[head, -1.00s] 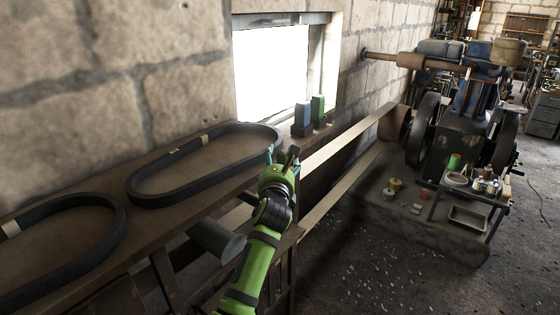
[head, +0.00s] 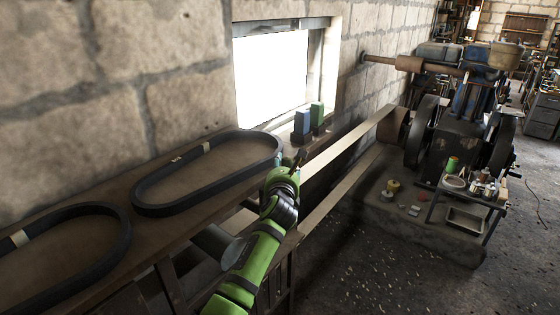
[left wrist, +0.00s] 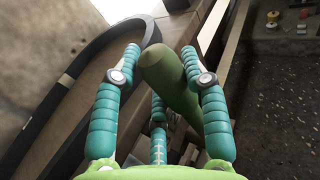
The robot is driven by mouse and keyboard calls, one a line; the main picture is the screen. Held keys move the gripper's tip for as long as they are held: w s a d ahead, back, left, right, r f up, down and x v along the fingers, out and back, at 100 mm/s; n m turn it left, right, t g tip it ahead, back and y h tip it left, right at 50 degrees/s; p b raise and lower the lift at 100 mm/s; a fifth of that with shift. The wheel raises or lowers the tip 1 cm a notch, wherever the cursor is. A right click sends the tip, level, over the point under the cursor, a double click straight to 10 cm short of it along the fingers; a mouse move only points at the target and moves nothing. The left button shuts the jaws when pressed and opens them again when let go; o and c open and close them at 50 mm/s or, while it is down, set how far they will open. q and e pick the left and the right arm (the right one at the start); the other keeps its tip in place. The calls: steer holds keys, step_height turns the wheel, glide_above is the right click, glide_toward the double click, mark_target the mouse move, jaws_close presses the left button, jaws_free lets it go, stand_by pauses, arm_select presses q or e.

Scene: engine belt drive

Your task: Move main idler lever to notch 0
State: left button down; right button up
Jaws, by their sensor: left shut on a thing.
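My left gripper (head: 288,165) is at the right end of the bench, beside the long flat belt. In the left wrist view its teal fingers (left wrist: 160,75) are closed around a thick olive-green rounded handle (left wrist: 168,78), which appears to be the main idler lever's grip. The handle slants between the fingers. The lever's lower part is hidden behind the fingers and palm. In the head view the lever is mostly hidden by the gripper. I cannot make out any notches or their numbers. My right gripper is not in view.
Two dark belt loops (head: 205,145) lie on the bench at left. A flat belt (head: 345,140) runs back to the engine (head: 460,130). A small parts stand (head: 465,195) is in front of it.

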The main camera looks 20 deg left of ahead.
arm_select(q)
steer(key=w+d+m+g+p, duration=0.1)
steer(key=w+d+g, duration=0.1)
steer(key=w, duration=0.4)
steer(key=shift+w+d+f+m+g+p, duration=0.2)
steer(key=shift+d+f+m+g+p, duration=0.15)
steer(key=shift+f+g, duration=0.15)
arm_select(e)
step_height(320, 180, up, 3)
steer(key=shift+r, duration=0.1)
arm_select(q)
steer(key=shift+a+r, duration=0.1)
steer(key=c, duration=0.9)
jaws_free()
steer(key=shift+o, duration=1.3)
steer(key=shift+w, duration=0.2)
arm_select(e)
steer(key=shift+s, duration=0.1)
arm_select(q)
steer(key=shift+s, duration=0.25)
